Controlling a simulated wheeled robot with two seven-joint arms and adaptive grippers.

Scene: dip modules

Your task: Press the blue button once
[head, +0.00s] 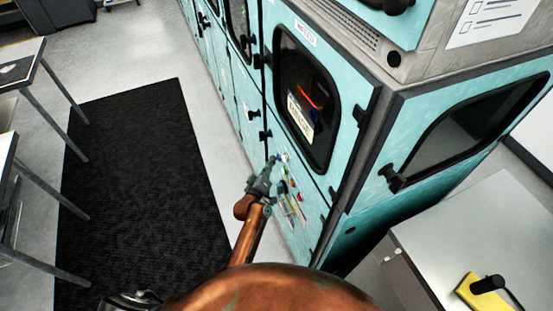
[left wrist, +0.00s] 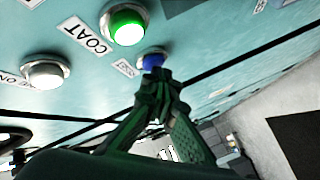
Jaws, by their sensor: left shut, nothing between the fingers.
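The blue button (left wrist: 153,60) sits on the teal machine panel in the left wrist view, partly hidden behind my fingertips. My left gripper (left wrist: 155,80) is shut and empty, its tips right at the blue button. I cannot tell for certain whether they touch it. In the head view my left gripper (head: 272,163) reaches the control panel below the machine's window. My right gripper is not clearly in view.
A lit green button (left wrist: 127,25) with a "COAT" label and a white button (left wrist: 46,72) sit beside the blue one. A black mat (head: 140,190) lies on the floor. A grey table (head: 480,225) with a yellow item (head: 482,291) stands at right.

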